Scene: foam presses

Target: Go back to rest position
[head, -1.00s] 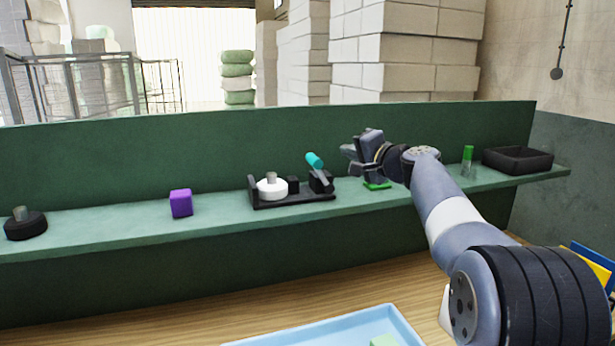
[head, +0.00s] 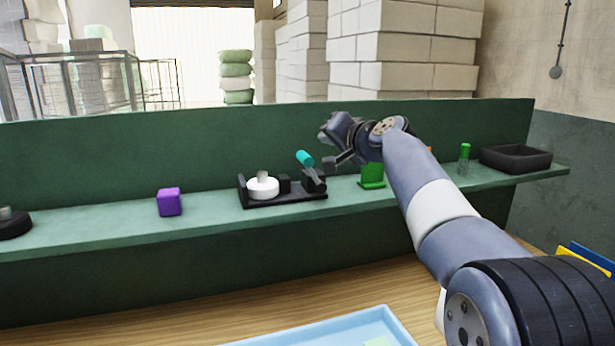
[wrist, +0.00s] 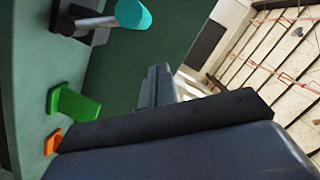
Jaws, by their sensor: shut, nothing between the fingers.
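My gripper (head: 332,145) is raised in front of the green back panel, above the shelf, and points left. It is shut and empty. In the wrist view its dark fingers (wrist: 156,88) are together with nothing between them. A black press fixture (head: 290,196) with a white round part (head: 263,187) and a teal-handled lever (head: 305,158) stands on the shelf, left of and below my gripper. The teal handle also shows in the wrist view (wrist: 133,13), apart from my fingers.
The green shelf (head: 110,217) holds a purple cube (head: 169,202), a black round piece (head: 12,224), a green stand (head: 372,176), a green-topped cylinder (head: 464,158) and a black tray (head: 515,159). A blue tray (head: 330,331) lies on the wooden table below. An orange piece (wrist: 52,141) shows in the wrist view.

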